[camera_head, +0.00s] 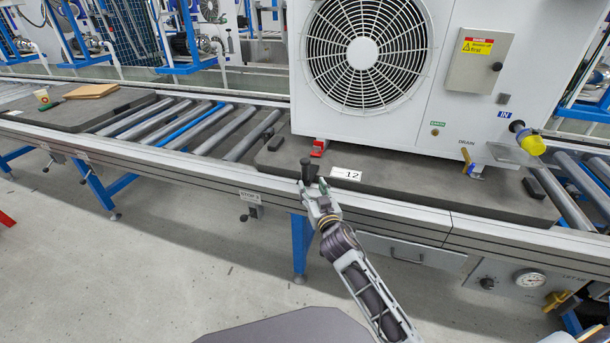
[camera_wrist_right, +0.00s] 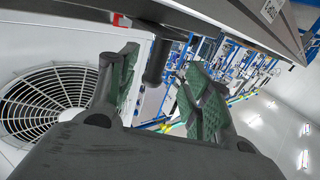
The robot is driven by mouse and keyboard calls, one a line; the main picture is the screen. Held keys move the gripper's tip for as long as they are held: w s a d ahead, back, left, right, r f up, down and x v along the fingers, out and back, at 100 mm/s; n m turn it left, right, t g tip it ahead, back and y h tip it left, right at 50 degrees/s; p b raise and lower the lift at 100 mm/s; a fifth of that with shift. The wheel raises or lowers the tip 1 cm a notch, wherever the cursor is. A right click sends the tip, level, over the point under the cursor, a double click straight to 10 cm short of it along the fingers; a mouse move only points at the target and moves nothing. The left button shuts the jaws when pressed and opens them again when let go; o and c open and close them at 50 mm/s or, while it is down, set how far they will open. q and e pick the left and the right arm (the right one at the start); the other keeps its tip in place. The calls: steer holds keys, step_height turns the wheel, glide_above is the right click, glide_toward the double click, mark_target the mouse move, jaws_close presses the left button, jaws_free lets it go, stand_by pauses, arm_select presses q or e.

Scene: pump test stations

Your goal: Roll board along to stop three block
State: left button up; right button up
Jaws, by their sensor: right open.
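A dark grey board (camera_head: 400,184) lies on the roller conveyor and carries a large white fan unit (camera_head: 455,110). A black upright handle (camera_head: 307,170) stands at the board's near edge, beside a red clip. My right gripper (camera_head: 313,188) is open at this handle. In the right wrist view the dark handle (camera_wrist_right: 157,62) shows between the two spread fingers (camera_wrist_right: 152,95); I cannot tell whether they touch it. A small label, apparently reading STOP 3 (camera_head: 250,196), sits on the rail left of my gripper, with a latch below. I cannot make out the stop block itself.
Bare rollers (camera_head: 205,129), one blue, lie left of the board. Another dark board (camera_head: 70,113) further left carries a cup (camera_head: 43,97) and a brown flat piece (camera_head: 91,91). A yellow-capped connector (camera_head: 529,140) juts from the unit's right side.

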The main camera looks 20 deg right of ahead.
mark_target(306, 176)
steer(key=shift+w+b, duration=0.3)
steer(key=shift+w, duration=0.95)
steer(key=shift+w+b, duration=0.3)
steer(key=shift+w, duration=1.75)
steer(key=shift+w+b, duration=0.45)
steer(key=shift+w, duration=0.8)
arm_select(q)
steer(key=shift+t, duration=0.3)
steer(key=f, duration=0.4)
steer(key=shift+s+d+f, duration=0.1)
steer(key=shift+d+f, duration=0.1)
steer(key=shift+d, duration=0.1)
steer(key=shift+r+h, duration=0.1)
steer(key=shift+h, duration=0.2)
